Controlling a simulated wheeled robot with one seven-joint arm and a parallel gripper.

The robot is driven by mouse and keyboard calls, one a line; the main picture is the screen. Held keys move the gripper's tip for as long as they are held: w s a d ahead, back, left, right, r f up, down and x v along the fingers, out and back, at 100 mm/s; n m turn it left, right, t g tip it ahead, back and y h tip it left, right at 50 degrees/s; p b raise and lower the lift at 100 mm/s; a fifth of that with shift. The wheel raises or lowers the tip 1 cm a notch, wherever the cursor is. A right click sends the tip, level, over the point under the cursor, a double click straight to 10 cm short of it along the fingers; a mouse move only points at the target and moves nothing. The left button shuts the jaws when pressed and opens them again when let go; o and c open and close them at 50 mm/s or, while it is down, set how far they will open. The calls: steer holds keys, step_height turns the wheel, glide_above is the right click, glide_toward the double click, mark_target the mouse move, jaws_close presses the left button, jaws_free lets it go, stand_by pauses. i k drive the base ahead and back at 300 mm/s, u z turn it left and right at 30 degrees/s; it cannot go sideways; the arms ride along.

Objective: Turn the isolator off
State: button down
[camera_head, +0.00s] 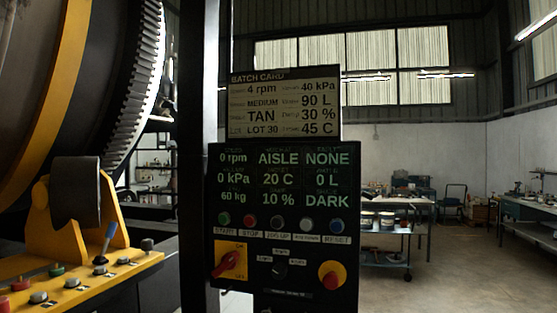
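The isolator (229,261) is a red rotary handle on a square yellow plate, at the lower left of the dark control panel (284,296). Its handle sits at a slant, from lower left to upper right. Small marks show above and below the handle, too small to read surely. The panel's display (284,180) is lit with green text, including 0 rpm, 0 kPa, AISLE, NONE and DARK. My gripper is not in view, and nothing covers the isolator.
A red mushroom button (331,277) on yellow and a black selector (281,271) sit right of the isolator. A row of buttons runs above. A dark post (197,150) stands left of the panel. A yellow console (75,285) with a lever is at lower left. Open floor lies right.

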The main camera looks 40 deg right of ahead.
mark_target(229, 262)
steer(key=k, duration=0.4)
steer(key=u, duration=1.15)
steer(key=i, duration=1)
steer(key=z, duration=0.65)
